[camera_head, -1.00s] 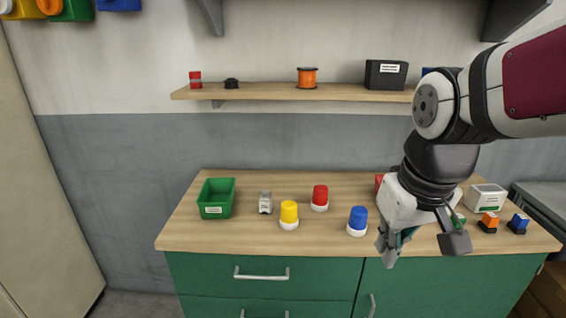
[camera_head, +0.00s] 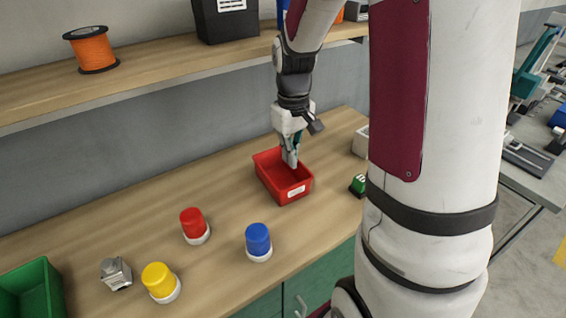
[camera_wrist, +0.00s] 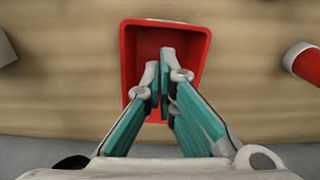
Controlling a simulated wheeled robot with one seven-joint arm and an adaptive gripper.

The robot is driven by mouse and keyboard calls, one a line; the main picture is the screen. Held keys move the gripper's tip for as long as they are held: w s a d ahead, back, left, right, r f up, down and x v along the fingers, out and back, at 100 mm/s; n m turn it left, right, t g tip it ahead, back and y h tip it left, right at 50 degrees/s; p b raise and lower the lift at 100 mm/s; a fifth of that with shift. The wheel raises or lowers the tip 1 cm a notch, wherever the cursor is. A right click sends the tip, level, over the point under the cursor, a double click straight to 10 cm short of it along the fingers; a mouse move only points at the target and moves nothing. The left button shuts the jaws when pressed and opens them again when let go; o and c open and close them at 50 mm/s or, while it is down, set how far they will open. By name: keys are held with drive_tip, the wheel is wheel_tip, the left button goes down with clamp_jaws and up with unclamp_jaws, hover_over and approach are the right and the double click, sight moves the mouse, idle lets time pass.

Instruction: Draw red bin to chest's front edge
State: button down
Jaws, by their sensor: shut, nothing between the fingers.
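The red bin (camera_head: 268,184) stands upright on the wooden top of the green chest (camera_head: 325,268), set back from its front edge. It is open at the top, looks empty, and has a white label on its front wall. My gripper (camera_head: 292,163) points down with its fingertips over the bin's opening, perhaps inside it; the depth is unclear. In the wrist view the teal fingers (camera_wrist: 163,60) are together and empty, in front of the bin (camera_wrist: 204,48). They hide part of the bin's inside.
Red (camera_head: 194,223), blue (camera_head: 258,239) and yellow (camera_head: 158,280) capped jars stand left of the bin. A green bin (camera_head: 50,290) is at far left. A small green item (camera_head: 358,185) and a white box (camera_head: 361,142) are close on the right. A shelf (camera_head: 150,72) runs above.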

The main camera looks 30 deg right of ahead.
sight(291, 184)
wheel_tip(291, 184, down, 10)
drive_tip(key=shift+r, duration=0.15)
idle(0.3)
